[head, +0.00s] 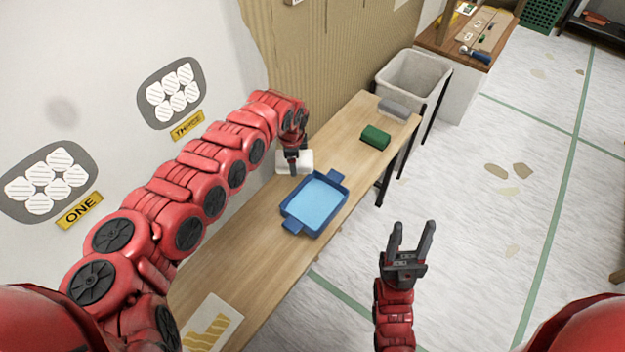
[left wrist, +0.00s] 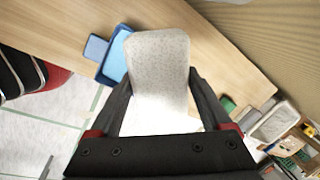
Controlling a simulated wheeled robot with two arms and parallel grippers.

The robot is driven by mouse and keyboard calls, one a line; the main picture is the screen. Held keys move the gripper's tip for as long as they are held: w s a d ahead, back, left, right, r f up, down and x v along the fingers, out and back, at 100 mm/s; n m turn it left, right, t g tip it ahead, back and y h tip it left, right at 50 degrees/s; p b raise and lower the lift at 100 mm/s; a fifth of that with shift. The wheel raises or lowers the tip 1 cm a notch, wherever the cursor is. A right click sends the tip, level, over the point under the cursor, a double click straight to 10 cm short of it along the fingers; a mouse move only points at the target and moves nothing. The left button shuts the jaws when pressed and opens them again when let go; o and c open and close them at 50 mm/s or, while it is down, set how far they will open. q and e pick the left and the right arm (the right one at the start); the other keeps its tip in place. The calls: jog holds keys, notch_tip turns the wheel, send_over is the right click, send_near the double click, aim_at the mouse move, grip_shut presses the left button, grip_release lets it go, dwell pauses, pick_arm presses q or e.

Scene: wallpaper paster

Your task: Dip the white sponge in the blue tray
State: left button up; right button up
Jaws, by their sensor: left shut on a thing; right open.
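The white sponge (head: 294,162) is held by my left gripper (head: 292,160), beside the far end of the blue tray in the head view. In the left wrist view the white sponge (left wrist: 158,70) sits between both fingers of my left gripper (left wrist: 158,92). The blue tray (head: 338,222) rests on the wooden bench with light blue liquid or lining inside. Part of the blue tray (left wrist: 97,48) shows behind the sponge in the left wrist view. My right gripper (head: 410,240) is open and empty, over the floor right of the bench.
The wooden bench (head: 262,262) also bears a green block (head: 375,136) and a grey block (head: 394,108) at its far end, and a sheet with yellow marks (head: 210,325) near me. A light bin (head: 415,75) stands beyond the bench. The floor on the right is mostly clear.

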pick_arm(q)
jog(key=d+f+m+b, duration=0.2)
jog(key=f, duration=0.3)
jog(key=s+d+f+m+h+b, duration=0.1)
jog(key=f+m+b, duration=0.2)
jog(key=f, duration=0.3)
jog(key=s+d+f+m+h+b, duration=0.1)
jog(key=d+f+m+b, duration=0.1)
jog(key=f, duration=0.3)
jog(key=shift+d+f+m+b, duration=0.3)
jog(key=shift+d+f+b, duration=0.05)
jog(key=shift+b, duration=0.2)
jog(key=shift+f, duration=1.4)
notch_tip(320, 180, up, 8)
dwell(0.7)
